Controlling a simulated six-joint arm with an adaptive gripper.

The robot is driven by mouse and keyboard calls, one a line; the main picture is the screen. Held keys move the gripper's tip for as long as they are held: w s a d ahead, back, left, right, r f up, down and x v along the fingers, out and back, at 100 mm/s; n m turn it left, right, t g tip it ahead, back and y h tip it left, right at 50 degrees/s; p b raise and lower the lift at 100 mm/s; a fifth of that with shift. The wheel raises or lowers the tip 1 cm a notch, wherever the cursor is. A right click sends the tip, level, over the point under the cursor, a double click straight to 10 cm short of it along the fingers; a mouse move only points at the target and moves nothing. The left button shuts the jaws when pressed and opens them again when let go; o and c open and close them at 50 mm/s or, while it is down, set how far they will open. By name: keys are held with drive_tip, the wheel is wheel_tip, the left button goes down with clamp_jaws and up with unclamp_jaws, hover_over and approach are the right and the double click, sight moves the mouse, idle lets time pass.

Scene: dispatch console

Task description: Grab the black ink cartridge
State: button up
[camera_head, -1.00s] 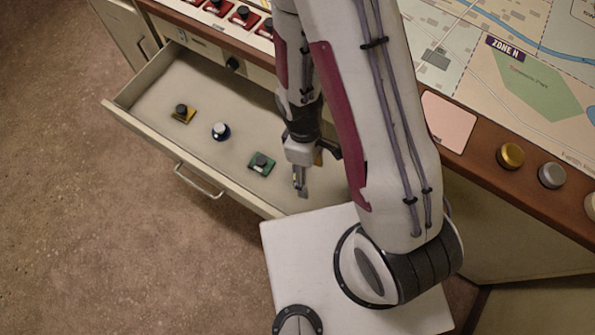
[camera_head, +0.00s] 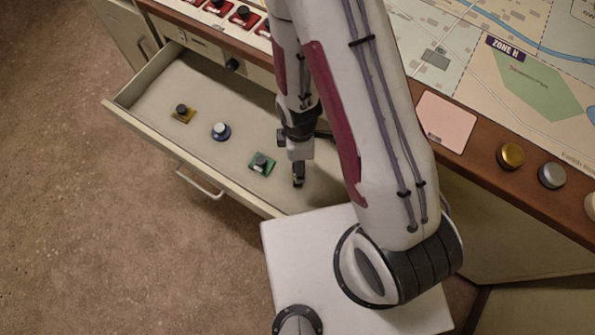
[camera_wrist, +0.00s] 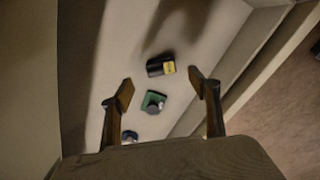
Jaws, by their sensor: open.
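The black ink cartridge (camera_wrist: 155,66), a small dark block with a yellow label at one end, lies on the drawer floor in the wrist view. My gripper (camera_wrist: 160,79) is open, with its two fingers apart. In that view the cartridge appears between and slightly beyond the fingertips, with nothing gripped; the height gap is hard to judge. In the head view my gripper (camera_head: 298,182) points down into the right part of the open drawer (camera_head: 255,113). I cannot make out the cartridge there, as my gripper and arm cover that area.
A green-based knob (camera_head: 262,163) lies just left of my gripper. A white-and-blue round knob (camera_head: 220,131) and a yellow-based knob (camera_head: 183,113) lie farther left. The drawer's front wall and handle (camera_head: 200,182) are near, and the console's wooden edge (camera_head: 470,170) is to the right.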

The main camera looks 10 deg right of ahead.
drive_tip(key=shift+f, duration=0.1)
drive_tip(key=shift+f, duration=1.25)
drive_tip(key=shift+f, duration=0.1)
drive_tip(key=shift+a+f, duration=0.2)
drive_tip(key=shift+f, duration=2.3)
drive_tip(key=c, duration=1.2)
